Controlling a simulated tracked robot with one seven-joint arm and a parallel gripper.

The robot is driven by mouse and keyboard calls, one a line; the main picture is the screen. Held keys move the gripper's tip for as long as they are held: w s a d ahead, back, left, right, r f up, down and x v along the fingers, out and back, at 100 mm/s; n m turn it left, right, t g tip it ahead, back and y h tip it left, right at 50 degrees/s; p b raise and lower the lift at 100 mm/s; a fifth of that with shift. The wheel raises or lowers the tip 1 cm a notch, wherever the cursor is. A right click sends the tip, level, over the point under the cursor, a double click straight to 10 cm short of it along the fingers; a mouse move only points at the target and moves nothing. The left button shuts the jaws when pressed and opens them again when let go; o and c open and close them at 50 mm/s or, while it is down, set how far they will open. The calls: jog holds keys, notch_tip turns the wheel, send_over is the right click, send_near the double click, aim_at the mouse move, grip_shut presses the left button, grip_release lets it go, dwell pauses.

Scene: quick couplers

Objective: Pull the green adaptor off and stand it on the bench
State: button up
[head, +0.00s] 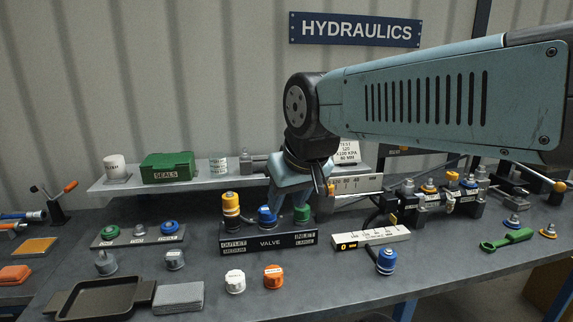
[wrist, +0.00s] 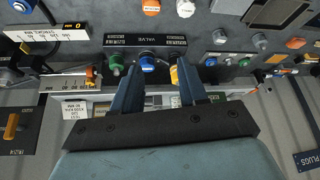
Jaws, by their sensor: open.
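The green adaptor (head: 302,214) stands upright at the right, INLET end of the dark valve block (head: 270,241), beside a blue piece (head: 267,216) in the middle and a yellow one (head: 231,211) at the OUTLET end. My gripper (head: 290,197) is open and empty, pointing down over the block, apart from the green adaptor as far as I can tell. In the wrist view, the green adaptor (wrist: 116,63) lies just left of the left finger. The blue piece (wrist: 147,61) shows between the fingertips (wrist: 158,72), and the yellow piece (wrist: 175,75) is partly hidden by the right finger.
A white gauge (head: 370,237) and a loose blue coupler (head: 386,260) lie right of the block. White (head: 235,281) and orange (head: 273,276) caps stand in front. A shelf (head: 130,185) runs behind. A black tray (head: 100,297) is front left. Bare bench lies front right of the caps.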

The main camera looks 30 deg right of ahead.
jog(key=o, duration=0.3)
jog(key=shift+w+r, duration=0.1)
jog(key=shift+w, duration=0.1)
jog(key=o, duration=0.4)
jog(key=shift+g, duration=0.5)
jog(key=w, duration=0.1)
jog(key=w+d, duration=0.1)
jog(key=w, duration=0.2)
jog(key=shift+d+r, duration=0.3)
jog(key=shift+r, duration=0.1)
jog(key=shift+o, duration=0.6)
jog(key=w+d+g, duration=0.1)
jog(key=w+d, duration=0.3)
jog(key=w, duration=0.4)
jog(key=shift+d+f+g, duration=0.15)
jog(key=shift+d+g, duration=0.15)
jog(key=shift+d, duration=0.05)
jog(key=g, duration=0.3)
send_over(302, 209)
jog(key=w, duration=0.1)
notch_tip(302, 209, down, 8)
jog(key=f, duration=1.3)
jog(key=shift+w+d+f, duration=0.1)
jog(key=shift+w+d, duration=0.05)
jog(key=shift+d, duration=0.2)
jog(key=c, duration=1.2)
